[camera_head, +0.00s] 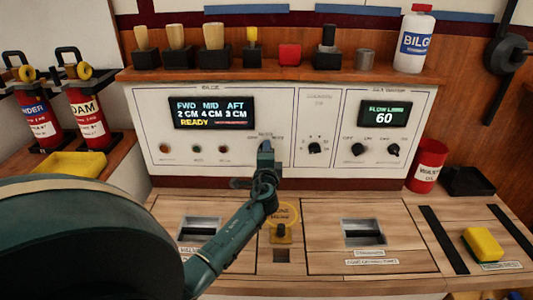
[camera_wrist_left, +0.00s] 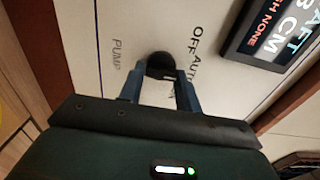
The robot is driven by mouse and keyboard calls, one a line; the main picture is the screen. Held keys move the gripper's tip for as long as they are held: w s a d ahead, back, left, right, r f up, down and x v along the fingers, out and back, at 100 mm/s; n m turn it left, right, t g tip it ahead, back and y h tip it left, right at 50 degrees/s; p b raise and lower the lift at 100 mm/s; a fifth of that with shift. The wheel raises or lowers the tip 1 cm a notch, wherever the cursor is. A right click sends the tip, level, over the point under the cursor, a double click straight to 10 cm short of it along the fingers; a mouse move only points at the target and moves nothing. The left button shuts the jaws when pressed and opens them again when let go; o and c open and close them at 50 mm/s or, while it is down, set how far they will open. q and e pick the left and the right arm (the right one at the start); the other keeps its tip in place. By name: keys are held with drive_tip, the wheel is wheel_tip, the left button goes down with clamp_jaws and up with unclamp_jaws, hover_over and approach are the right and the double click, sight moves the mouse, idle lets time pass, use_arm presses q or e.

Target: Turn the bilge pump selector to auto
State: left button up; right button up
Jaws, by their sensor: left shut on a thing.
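My left gripper (camera_head: 265,152) reaches up to the white panel (camera_head: 290,100), just right of the bilge display (camera_head: 213,113). In the left wrist view the black round selector knob (camera_wrist_left: 160,64) sits between the two blue fingers of this gripper (camera_wrist_left: 161,88), which is shut on it. The words PUMP and OFF AUTO are printed around the knob. Its pointer direction is hard to tell. In the head view the gripper hides the knob. The display reads FWD 2 CM, MID 4 CM, AFT 3 CM and READY. My right gripper is not in view.
Red containers (camera_head: 86,115) stand left. The wooden counter has recessed hatches (camera_head: 363,232) and a yellow sponge (camera_head: 482,244).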

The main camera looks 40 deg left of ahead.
use_arm(q)
drive_tip(key=shift+r, duration=0.1)
drive_tip(key=o, duration=1)
drive_tip(key=shift+c, duration=0.2)
drive_tip(key=p+v, duration=0.2)
drive_tip(key=v, duration=1.1)
